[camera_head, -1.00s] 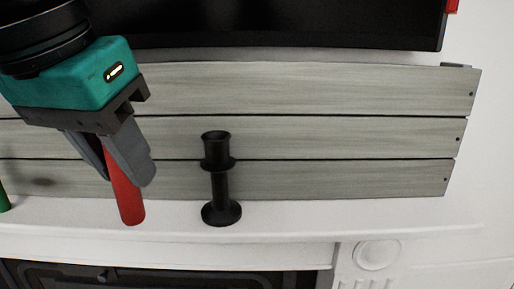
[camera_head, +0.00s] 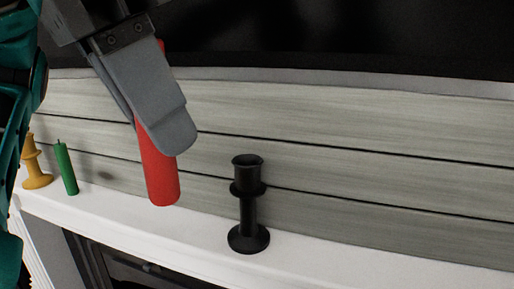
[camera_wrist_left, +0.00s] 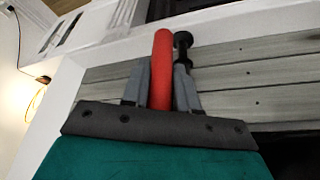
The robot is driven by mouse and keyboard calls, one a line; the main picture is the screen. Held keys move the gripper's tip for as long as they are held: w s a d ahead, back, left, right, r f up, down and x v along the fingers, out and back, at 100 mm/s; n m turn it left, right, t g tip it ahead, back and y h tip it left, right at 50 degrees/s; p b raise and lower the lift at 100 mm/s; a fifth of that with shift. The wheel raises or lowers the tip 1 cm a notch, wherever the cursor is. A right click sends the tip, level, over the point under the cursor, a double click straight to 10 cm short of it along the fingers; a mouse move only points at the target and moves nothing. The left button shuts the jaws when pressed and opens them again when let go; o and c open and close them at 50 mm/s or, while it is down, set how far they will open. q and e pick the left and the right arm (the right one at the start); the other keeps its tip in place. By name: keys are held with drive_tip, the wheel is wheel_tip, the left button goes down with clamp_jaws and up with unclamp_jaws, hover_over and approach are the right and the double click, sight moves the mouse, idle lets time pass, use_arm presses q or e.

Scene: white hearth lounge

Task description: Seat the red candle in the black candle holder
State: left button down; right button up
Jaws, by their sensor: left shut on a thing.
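The red candle (camera_head: 160,177) is held between the fingers of my left gripper (camera_head: 165,125), which is shut on it. The candle is tilted slightly, and its lower end hangs free below the fingertips. The black candle holder (camera_head: 248,212) stands upright on the white mantel, to the right of the candle, with its cup empty and open at the top. Candle and holder are apart. In the left wrist view the candle (camera_wrist_left: 162,70) lies between the two fingers, and the holder (camera_wrist_left: 184,48) shows just beyond it, partly hidden. My right gripper is not in view.
A green candle (camera_head: 66,168) and a yellow candle holder (camera_head: 36,165) stand on the mantel (camera_head: 120,211) at the left. Grey wood planks (camera_head: 330,150) rise behind the mantel, with a dark screen (camera_head: 340,35) above. The mantel right of the black holder is clear.

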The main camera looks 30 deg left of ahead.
use_arm(q)
drive_tip(key=w+a, duration=0.1)
drive_tip(key=w, duration=0.4)
drive_tip(key=w+a+f, duration=0.1)
drive_tip(key=w, duration=0.4)
drive_tip(key=w+a+f+b, duration=0.1)
drive_tip(key=w, duration=0.5)
drive_tip(key=shift+a+f, duration=0.15)
drive_tip(key=shift+s+f+b, duration=0.1)
drive_tip(key=shift+f+b, duration=0.25)
drive_tip(key=shift+f, duration=0.45)
drive_tip(key=shift+s+f, duration=0.1)
drive_tip(key=shift+f, duration=1.65)
drive_tip(key=c, duration=1.1)
unclamp_jaws()
drive_tip(key=shift+b, duration=0.3)
drive_tip(key=shift+c, duration=0.2)
drive_tip(key=p+v, duration=0.3)
drive_tip(key=v, duration=0.9)
drive_tip(key=shift+w+r, duration=0.15)
drive_tip(key=shift+w, duration=0.15)
